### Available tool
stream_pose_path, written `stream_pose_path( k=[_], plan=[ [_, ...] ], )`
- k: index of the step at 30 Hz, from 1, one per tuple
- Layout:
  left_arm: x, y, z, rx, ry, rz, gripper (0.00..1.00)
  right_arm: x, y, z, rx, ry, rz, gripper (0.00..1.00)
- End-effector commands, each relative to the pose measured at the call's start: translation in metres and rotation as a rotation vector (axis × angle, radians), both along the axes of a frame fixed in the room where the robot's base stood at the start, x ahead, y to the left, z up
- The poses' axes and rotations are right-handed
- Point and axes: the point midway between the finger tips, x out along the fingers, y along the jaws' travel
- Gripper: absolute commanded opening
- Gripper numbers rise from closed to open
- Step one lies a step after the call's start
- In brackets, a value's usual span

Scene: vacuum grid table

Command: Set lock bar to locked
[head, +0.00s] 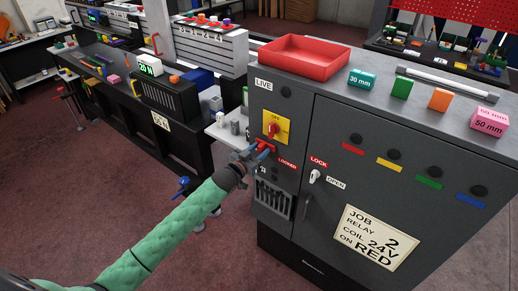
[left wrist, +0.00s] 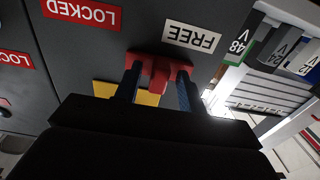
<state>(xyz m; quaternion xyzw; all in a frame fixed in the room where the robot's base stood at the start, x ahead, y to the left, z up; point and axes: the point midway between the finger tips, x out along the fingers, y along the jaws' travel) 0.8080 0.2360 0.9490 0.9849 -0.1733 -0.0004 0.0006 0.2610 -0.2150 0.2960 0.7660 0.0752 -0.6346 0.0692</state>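The red lock bar (head: 265,146) is on the front of the grey cabinet, just below the yellow switch plate (head: 284,128) marked OFF. In the left wrist view the red bar (left wrist: 158,76) is beside the FREE label (left wrist: 192,37), apart from the LOCKED label (left wrist: 82,13). The LOCKED label also shows in the head view (head: 287,163). My left gripper (head: 257,152) is at the bar. Its blue fingers (left wrist: 158,88) stand apart on either side of the bar's red middle knob, with gaps visible. The FREE label is hidden in the head view. My right gripper is not in view.
The cabinet door has a white LOCK/OPEN handle (head: 315,176) right of the bar. A red tray (head: 298,60) and coloured blocks stand on the cabinet top. A light bench with small parts (head: 232,128) is close left of the cabinet. The floor in front is clear.

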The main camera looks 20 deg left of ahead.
Motion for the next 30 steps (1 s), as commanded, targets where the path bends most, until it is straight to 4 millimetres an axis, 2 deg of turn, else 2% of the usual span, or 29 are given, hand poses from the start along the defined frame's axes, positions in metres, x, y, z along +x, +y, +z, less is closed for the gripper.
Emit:
stream_pose_path(
  k=[11,15,17,25,30],
  plan=[
    [0.003,-0.001,0.000,0.001,0.000,0.000,0.38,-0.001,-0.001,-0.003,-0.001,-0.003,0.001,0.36],
    [0.003,-0.001,0.000,0.001,0.000,0.000,0.11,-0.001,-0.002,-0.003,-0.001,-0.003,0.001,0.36],
    [0.003,-0.001,0.000,0.001,0.000,0.000,0.00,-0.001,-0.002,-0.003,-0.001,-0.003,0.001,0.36],
    [0.002,-0.004,0.000,0.000,0.000,0.000,0.00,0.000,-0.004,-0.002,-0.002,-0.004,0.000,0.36],
    [-0.004,-0.021,-0.001,-0.002,0.002,-0.001,0.00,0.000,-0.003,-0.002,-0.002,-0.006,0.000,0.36]
  ],
)
